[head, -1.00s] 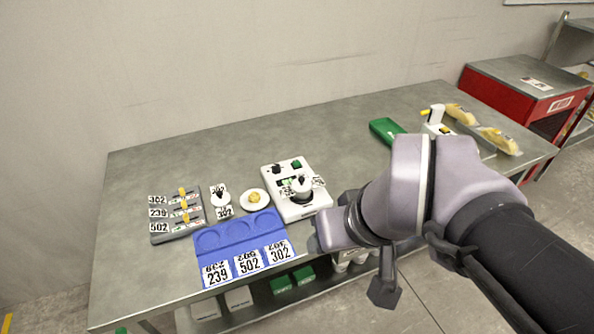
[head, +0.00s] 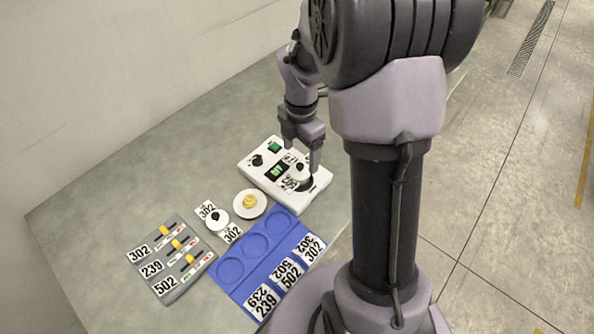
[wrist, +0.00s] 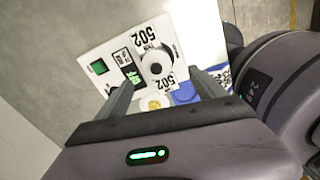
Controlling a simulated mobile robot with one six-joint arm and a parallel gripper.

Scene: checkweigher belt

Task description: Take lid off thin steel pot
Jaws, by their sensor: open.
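A small pot with a pale round lid and a dark knob (head: 299,172) stands on the white weighing unit, with 502 tags beside it. The wrist view shows its lid (wrist: 151,55) from above, between and beyond my fingers. My gripper (head: 301,158) is open and empty, pointing down just above this pot; I cannot tell whether a finger touches it. A second similar pot (head: 216,220) with a pale lid and dark knob stands on the table with 302 tags. The lids hide what is inside both pots.
The white weighing unit (head: 262,160) has a green button and a display. Before it lie a white dish with yellow stuff (head: 250,203), a blue tray (head: 232,268) with round recesses and number cards, and a grey slider panel (head: 172,262). The table's left back (head: 110,180) is clear.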

